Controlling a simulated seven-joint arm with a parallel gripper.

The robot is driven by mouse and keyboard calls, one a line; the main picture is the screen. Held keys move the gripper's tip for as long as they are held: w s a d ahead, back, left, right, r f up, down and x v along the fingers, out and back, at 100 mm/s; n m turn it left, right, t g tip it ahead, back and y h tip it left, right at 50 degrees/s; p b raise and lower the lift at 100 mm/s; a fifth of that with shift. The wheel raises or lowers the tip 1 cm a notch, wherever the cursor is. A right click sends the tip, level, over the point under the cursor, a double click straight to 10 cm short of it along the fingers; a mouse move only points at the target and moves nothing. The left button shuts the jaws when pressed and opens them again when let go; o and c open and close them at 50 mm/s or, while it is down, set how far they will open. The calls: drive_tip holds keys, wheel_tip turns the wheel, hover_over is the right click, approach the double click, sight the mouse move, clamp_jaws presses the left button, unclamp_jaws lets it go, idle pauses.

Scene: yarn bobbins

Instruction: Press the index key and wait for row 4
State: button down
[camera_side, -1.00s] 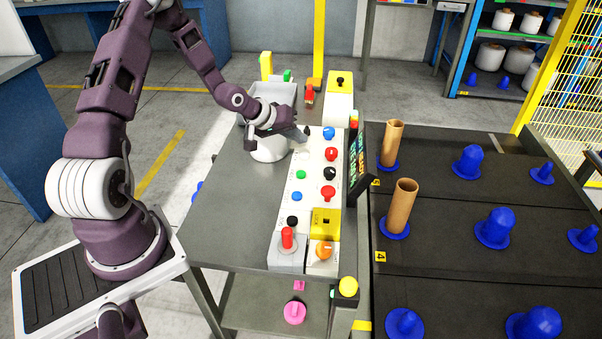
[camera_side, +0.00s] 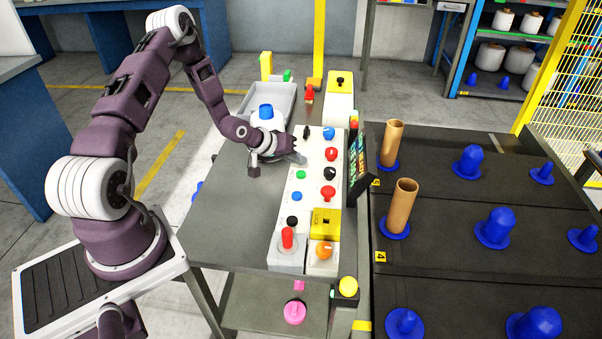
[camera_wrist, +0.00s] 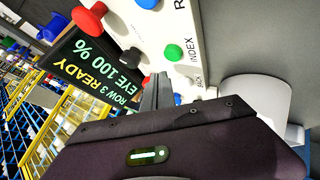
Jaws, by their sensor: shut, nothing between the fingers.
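The control panel (camera_side: 290,215) is a long white strip with colored knobs and keys. The word INDEX stands beside a green key (camera_wrist: 173,52) in the wrist view; the green key (camera_side: 301,174) also shows in the side view. My gripper (camera_side: 302,160) is shut and empty, its tips over the panel just behind the green key in the side view. In the wrist view my fingertips (camera_wrist: 157,76) appear close to the green key but apart from it. The display (camera_wrist: 90,62) reads "ROW 3 READY" and "EYE 100 %". The row 4 plate (camera_side: 381,257) is on the dark rack.
A blue key (camera_side: 297,196) and red knobs (camera_side: 328,193) are close to the green key. Two brown tubes (camera_side: 404,200) stand on blue holders at the right.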

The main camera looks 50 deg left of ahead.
drive_tip(key=shift+f, duration=0.65)
drive_tip(key=shift+f, duration=0.1)
idle(1.5)
drive_tip(key=shift+f, duration=0.35)
drive_tip(key=shift+f, duration=0.5)
idle(0.5)
idle(0.3)
drive_tip(key=shift+r, duration=0.95)
